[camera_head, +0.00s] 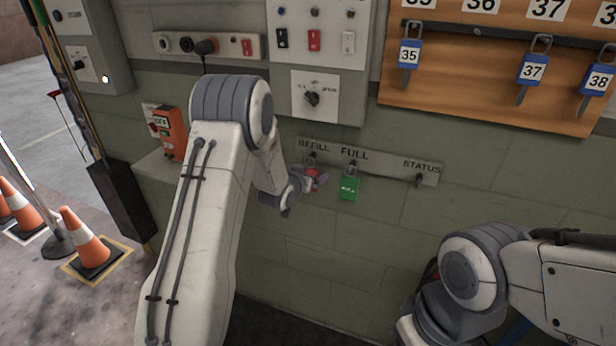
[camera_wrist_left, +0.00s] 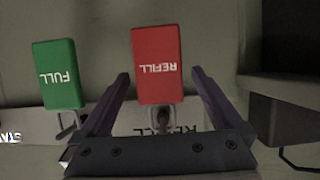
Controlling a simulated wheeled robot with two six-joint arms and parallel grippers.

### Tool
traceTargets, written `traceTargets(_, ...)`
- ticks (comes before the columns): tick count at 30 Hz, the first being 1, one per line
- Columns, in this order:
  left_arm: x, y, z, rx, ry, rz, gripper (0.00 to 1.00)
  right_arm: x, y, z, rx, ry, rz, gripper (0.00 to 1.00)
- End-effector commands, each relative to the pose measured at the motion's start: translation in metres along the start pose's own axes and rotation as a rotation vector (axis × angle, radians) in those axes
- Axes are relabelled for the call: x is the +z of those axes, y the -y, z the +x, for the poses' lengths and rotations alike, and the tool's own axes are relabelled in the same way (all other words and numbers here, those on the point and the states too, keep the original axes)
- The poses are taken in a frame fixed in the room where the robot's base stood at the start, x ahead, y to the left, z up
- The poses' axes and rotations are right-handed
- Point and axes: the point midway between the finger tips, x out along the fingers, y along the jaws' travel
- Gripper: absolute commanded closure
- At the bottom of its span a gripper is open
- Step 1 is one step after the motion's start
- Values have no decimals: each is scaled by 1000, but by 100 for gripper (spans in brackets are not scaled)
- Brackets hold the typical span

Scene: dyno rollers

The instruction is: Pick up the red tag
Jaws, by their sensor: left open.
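The red tag (camera_head: 312,175) hangs from a hook on the status rail (camera_head: 386,169), under the word REFILL. In the left wrist view the red tag (camera_wrist_left: 157,64) reads REFILL and shows upside down. My left gripper (camera_head: 318,182) is at the red tag. In the left wrist view the left gripper's fingers (camera_wrist_left: 160,84) are open, one on each side of the tag's hook end, with gaps between fingers and tag. My right arm shows at the lower right; its gripper is out of view.
A green FULL tag (camera_head: 349,188) hangs on the hook just right of the red tag; it also shows in the left wrist view (camera_wrist_left: 58,74). A key board (camera_head: 480,75) is above right. An orange box (camera_head: 173,133) and traffic cones (camera_head: 88,243) are left.

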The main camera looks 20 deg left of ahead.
Motion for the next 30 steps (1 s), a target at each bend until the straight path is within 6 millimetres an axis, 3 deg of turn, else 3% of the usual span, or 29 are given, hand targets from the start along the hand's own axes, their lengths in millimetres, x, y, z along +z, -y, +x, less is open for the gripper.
traceTargets(6, 0, 0, 1, 0, 1, 0, 0, 0, 0, 0, 0, 0, 0, 50)
traceTargets(8, 0, 0, 1, 0, 1, 0, 19, 0, 0, 0, 0, 0, 0, 50)
traceTargets(13, 0, 0, 1, 0, 1, 0, 84, 0, 0, 0, 0, 0, 0, 50)
traceTargets(14, 0, 0, 1, 0, 1, 0, 89, 0, 0, 0, 0, 0, 0, 50)
traceTargets(30, -8, -3, -1, 3, 0, 1, 89, 0, 0, -5, 0, 0, 0, 50)
